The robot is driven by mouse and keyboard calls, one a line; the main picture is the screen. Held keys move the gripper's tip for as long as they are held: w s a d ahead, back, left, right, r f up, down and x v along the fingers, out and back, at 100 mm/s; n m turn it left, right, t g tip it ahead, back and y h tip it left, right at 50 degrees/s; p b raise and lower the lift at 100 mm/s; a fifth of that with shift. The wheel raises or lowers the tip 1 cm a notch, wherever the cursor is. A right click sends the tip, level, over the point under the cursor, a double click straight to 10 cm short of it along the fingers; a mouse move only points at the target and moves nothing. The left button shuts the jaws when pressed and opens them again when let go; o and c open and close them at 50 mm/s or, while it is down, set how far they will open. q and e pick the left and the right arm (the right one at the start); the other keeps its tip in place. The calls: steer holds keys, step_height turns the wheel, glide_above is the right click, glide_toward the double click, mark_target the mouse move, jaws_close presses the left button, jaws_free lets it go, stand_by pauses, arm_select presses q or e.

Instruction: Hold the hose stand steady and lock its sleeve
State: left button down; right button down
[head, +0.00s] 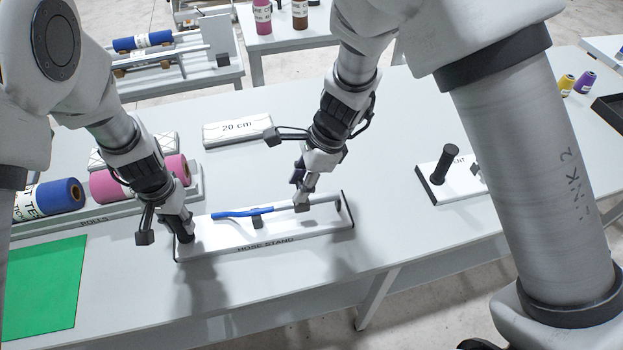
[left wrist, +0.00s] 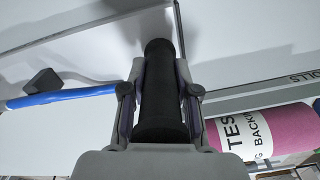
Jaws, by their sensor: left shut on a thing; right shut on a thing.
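The white hose stand (head: 215,246) lies on the table, its name on the front edge. A blue hose (head: 240,213) runs along it over a dark support; it also shows in the left wrist view (left wrist: 62,96). My left gripper (head: 180,217) is shut on the black upright handle (head: 185,236) at the stand's left end. In the left wrist view the handle (left wrist: 158,90) sits between both fingers. My right gripper (head: 302,198) is shut at the hose's right end, by a pale rod. The sleeve there is mostly hidden by the fingers.
Pink and blue rolls (head: 62,195) lie on a rack behind my left gripper. A green sheet (head: 45,290) lies at front left. A "20 cm" block (head: 237,130) stands behind the stand. A white board with a black post (head: 444,162) is to the right.

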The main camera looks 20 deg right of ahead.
steer(key=c, duration=0.7)
jaws_free()
steer(key=v, duration=1.2)
steer(key=shift+s+r, duration=0.1)
